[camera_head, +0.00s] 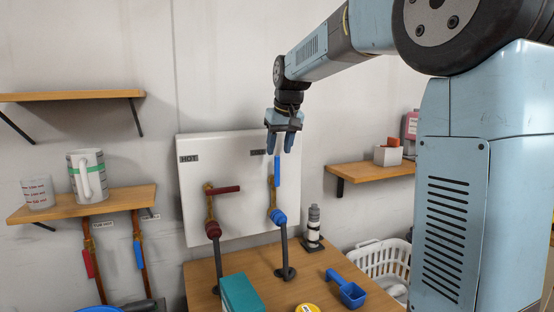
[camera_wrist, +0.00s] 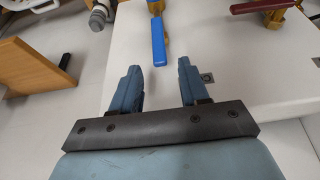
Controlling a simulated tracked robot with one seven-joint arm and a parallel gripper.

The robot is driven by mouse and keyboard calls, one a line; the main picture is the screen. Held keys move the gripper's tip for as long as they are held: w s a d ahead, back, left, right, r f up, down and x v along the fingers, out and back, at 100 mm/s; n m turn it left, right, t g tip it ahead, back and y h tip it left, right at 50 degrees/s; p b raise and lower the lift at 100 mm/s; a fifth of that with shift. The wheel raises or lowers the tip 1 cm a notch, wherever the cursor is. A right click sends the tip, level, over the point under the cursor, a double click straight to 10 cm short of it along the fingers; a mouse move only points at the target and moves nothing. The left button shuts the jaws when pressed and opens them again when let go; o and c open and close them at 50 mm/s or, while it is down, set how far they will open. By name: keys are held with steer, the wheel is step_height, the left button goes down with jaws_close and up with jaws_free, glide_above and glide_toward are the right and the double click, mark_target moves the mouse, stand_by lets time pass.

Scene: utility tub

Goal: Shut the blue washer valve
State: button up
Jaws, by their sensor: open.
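The blue washer valve handle (camera_head: 277,171) stands upright on the right brass valve of the white wall panel, in line with its pipe. A blue collar (camera_head: 278,217) and hose sit below it. The handle (camera_wrist: 158,42) also shows in the wrist view, beyond and roughly between my fingertips. My gripper (camera_head: 281,150) is open and empty near the top end of the handle; whether they touch is unclear. Its two blue fingers (camera_wrist: 159,68) are spread apart in the wrist view. The red valve handle (camera_head: 226,190) lies level on the left valve, under the HOT label (camera_head: 188,158).
Another red handle (camera_head: 88,264) and blue handle (camera_head: 138,254) hang on pipes below the left shelf (camera_head: 100,203). A blue scoop (camera_head: 350,292), a teal box (camera_head: 240,293) and a dark-and-white bottle (camera_head: 313,224) stand on the wooden counter (camera_head: 262,264). A right shelf (camera_head: 365,174) holds a small bin.

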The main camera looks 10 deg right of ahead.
mark_target(277, 157)
steer(key=shift+x, duration=2.35)
steer(key=shift+c, duration=0.3)
jaws_close()
